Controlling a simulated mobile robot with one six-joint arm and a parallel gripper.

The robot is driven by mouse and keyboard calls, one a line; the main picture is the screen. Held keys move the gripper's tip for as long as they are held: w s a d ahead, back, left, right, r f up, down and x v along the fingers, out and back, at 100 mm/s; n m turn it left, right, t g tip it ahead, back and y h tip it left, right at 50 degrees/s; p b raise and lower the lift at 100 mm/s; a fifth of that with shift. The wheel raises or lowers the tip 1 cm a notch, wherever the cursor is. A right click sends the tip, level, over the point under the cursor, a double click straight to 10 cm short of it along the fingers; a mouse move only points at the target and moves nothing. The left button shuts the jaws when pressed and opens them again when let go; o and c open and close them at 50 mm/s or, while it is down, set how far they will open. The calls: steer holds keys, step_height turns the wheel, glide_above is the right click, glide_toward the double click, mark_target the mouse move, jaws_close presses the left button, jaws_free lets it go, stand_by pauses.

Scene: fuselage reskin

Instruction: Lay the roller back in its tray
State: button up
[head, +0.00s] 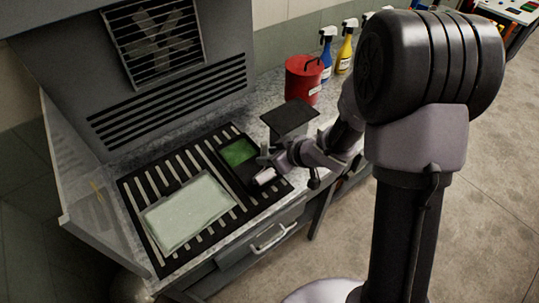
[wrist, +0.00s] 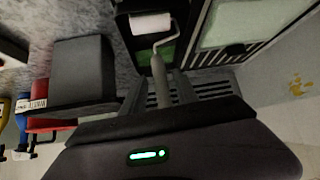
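The roller has a white sleeve (wrist: 150,23), a bent wire frame and a grey handle (wrist: 158,75). In the head view its sleeve (head: 265,175) shows at the front part of the black paint tray (head: 231,167), which has green paint in its back part. In the wrist view the sleeve is over the tray (wrist: 122,30), and the handle runs back between the two fingers of my gripper (wrist: 160,80). My gripper (head: 276,161) is low at the tray's right side. I cannot tell whether the fingers press on the handle or whether the sleeve touches the tray.
A pale panel (head: 188,211) lies on the slotted bench grate left of the tray. A dark flat-topped box (head: 290,118) stands just behind my gripper. A red can (head: 303,80) and several spray bottles (head: 345,48) stand further back. A drawer handle (head: 273,238) sticks out in front.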

steer(key=shift+r, duration=0.3)
steer(key=s+d+r+m+t+h+p, duration=0.15)
steer(key=s+d+r+m+h, duration=0.25)
steer(key=d+r, duration=0.55)
steer(key=s+d+r+m+t+h+p, duration=0.1)
steer(key=s+d+r+m+h+p, duration=0.45)
steer(key=r, duration=0.75)
steer(key=s+a+r+m+g+y+b, duration=0.1)
steer(key=s+a+m+g+y, duration=0.2)
steer(key=s, duration=0.5)
steer(key=s+a+r+m+g+y+b, duration=0.1)
steer(key=s+a+r+y, duration=0.1)
steer(key=s+a, duration=0.45)
step_height(320, 180, down, 17)
steer(key=s+d+b, duration=0.1)
steer(key=b, duration=1.5)
steer(key=shift+d+r+b, duration=0.2)
steer(key=shift+d+b, duration=0.05)
steer(key=shift+b, duration=0.05)
